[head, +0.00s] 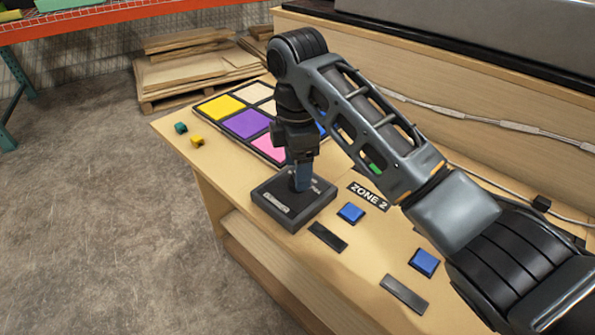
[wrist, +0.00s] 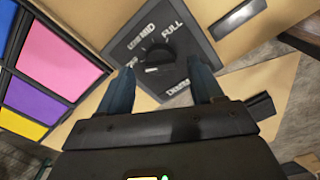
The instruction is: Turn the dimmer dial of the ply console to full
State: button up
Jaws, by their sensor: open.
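The dimmer is a dark square box (head: 275,208) near the front edge of the ply console (head: 222,180). In the wrist view its dark panel (wrist: 197,50) carries white marks that read LOW, MID and FULL around a black round dial (wrist: 156,53). A light mark shows on the dial's lower side; which label it points at is unclear. My gripper (head: 300,188) points down over the box in the head view and hides the dial there. In the wrist view the open fingers (wrist: 157,80) stand on either side of the dial, apart from it as far as I can tell.
A panel of coloured squares (head: 243,124) lies just behind the box. Blue buttons (head: 351,212) and dark plates (head: 328,237) are to the right, by a ZONE 2 label (head: 368,195).

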jog(key=shift+f, duration=0.85)
jog(key=shift+c, duration=0.2)
jog(key=c, duration=1)
jog(key=shift+r, duration=0.1)
